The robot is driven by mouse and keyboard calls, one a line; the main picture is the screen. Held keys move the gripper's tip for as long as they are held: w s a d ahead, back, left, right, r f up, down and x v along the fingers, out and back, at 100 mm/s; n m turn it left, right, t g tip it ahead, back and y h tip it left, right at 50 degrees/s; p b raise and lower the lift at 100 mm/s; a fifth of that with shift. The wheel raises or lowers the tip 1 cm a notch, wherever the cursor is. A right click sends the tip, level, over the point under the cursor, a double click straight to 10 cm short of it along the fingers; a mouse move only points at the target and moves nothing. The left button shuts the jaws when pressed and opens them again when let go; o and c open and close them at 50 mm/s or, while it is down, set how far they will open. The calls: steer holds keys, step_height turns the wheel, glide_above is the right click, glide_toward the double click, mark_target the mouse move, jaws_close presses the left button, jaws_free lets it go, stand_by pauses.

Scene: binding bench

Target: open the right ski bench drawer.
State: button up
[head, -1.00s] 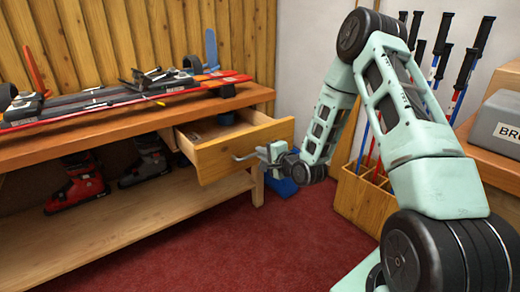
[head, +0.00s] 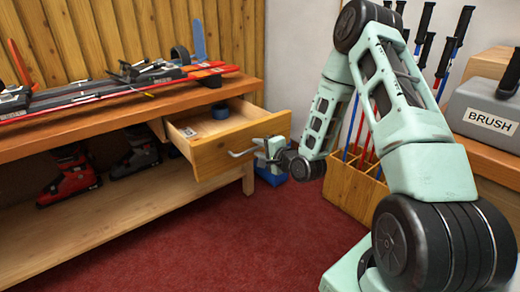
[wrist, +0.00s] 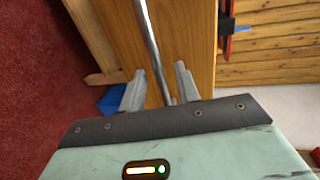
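The right ski bench drawer (head: 215,156) stands well out from under the bench top, with its inside showing. A blue roll of tape (head: 221,111) and a small pale item lie in it. Its bar handle (head: 241,153) is on the wooden front; the bar also shows in the wrist view (wrist: 150,45). My gripper (head: 262,153) is at the right part of the handle. In the wrist view my gripper's two fingers (wrist: 160,80) stand apart on either side of the bar, with a visible gap to each side. The handle's far mount is partly hidden.
The ski bench (head: 120,112) carries skis on top and boots (head: 70,180) on its lower shelf. A wooden pole rack (head: 352,190) stands right of my gripper. A grey BRUSH case (head: 487,112) sits at the right. Red carpet (head: 220,235) before the drawer is clear.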

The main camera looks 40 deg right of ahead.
steer(key=p+v, duration=1.1)
steer(key=v, duration=0.6)
steer(key=shift+s, duration=0.25)
